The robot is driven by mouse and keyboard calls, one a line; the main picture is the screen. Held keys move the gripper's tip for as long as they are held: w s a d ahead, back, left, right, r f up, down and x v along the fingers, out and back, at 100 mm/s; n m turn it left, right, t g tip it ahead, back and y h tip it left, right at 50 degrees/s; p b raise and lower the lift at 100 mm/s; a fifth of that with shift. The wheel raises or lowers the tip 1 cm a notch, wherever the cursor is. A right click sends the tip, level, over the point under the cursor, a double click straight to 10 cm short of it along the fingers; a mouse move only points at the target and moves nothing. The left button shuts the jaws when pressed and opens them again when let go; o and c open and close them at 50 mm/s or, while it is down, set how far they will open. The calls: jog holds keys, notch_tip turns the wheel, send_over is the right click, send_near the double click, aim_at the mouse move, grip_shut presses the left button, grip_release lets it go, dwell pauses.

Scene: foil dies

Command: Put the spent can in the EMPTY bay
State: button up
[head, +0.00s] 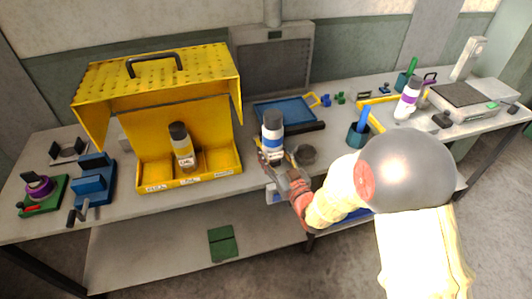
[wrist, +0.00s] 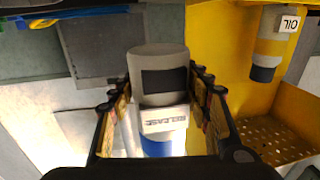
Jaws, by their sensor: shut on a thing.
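A white can with a blue band and dark grey cap (head: 272,129) is upright in my gripper (head: 273,163), to the right of the yellow box. My gripper is shut around it; in the wrist view the can (wrist: 158,78) sits between both fingers (wrist: 158,112), and its label reads RELEASE. I cannot tell whether it touches the bench. The open yellow box (head: 88,98) has bays with small front labels, too small to read. Its middle bay holds an upright dark-capped can labelled OIL (head: 181,146). The left and right bays look bare.
A blue tray (head: 283,107) and a dark bar lie behind my gripper. A round dark dish (head: 306,154) and a teal cup (head: 358,134) stand to the right.

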aim_at(280, 150)
jog(key=s+d+r, duration=0.1)
jog(key=s, duration=0.1)
jog(key=s+d+r+p, duration=0.1)
jog(key=s+d, duration=0.1)
jog(key=s, duration=0.1)
jog(key=s+d+r+p, duration=0.1)
jog(key=s+r, duration=0.1)
jog(key=shift+s+d, duration=0.3)
jog(key=shift+s, duration=0.05)
